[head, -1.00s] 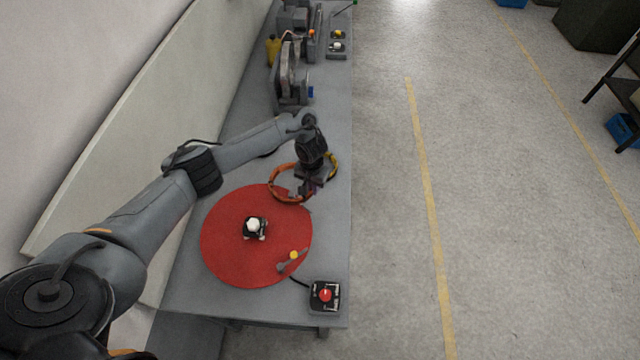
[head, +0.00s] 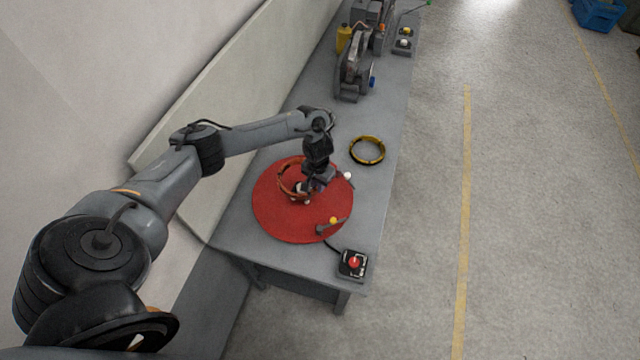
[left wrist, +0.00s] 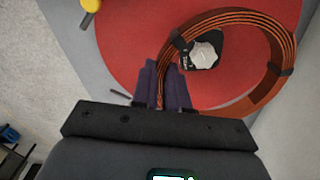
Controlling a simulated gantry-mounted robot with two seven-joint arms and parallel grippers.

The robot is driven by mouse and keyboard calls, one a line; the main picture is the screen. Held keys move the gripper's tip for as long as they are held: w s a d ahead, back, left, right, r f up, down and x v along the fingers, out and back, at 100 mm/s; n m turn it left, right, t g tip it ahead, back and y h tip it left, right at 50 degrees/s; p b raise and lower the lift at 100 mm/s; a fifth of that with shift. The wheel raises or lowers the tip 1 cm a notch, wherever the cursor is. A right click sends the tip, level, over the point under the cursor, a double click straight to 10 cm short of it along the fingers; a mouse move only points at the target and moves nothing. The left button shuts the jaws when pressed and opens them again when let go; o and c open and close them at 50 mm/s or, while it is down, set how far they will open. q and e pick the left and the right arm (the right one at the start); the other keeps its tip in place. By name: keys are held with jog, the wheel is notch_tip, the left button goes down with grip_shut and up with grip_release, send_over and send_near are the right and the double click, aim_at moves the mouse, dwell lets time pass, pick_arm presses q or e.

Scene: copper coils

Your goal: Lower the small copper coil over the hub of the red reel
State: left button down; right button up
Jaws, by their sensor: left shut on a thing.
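The red reel (head: 280,222) lies flat on the bench. Its hub (head: 303,199), with a pale cap, stands at its middle, partly hidden by my gripper; the hub (left wrist: 205,50) shows clearly in the left wrist view. The small copper coil (head: 284,184) is held over the reel; its far rim (left wrist: 255,20) shows in the left wrist view. From there the ring frames the hub, which sits toward its left side. I cannot tell the remaining height. My left gripper (head: 309,187) is shut on the coil's edge. My right gripper is out of view.
A yellowish ring (head: 367,151) lies on the bench beyond the reel. A yellow-tipped lever (head: 333,221) and a white knob (head: 347,175) are near the reel's rim. A red-button box (head: 353,263) sits at the front corner. Machinery (head: 355,75) stands farther back.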

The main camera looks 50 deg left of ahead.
pick_arm(q)
jog(key=shift+f+b, duration=1.9)
jog(key=shift+b, duration=0.3)
jog(key=shift+f+b, duration=1)
jog(key=shift+f, duration=1.85)
jog(key=c, duration=1.1)
grip_release()
notch_tip(320, 180, up, 10)
jog(key=shift+w+f+p, duration=0.1)
jog(key=shift+p, duration=0.75)
jog(key=shift+r+p, duration=0.3)
jog(key=shift+r, duration=0.25)
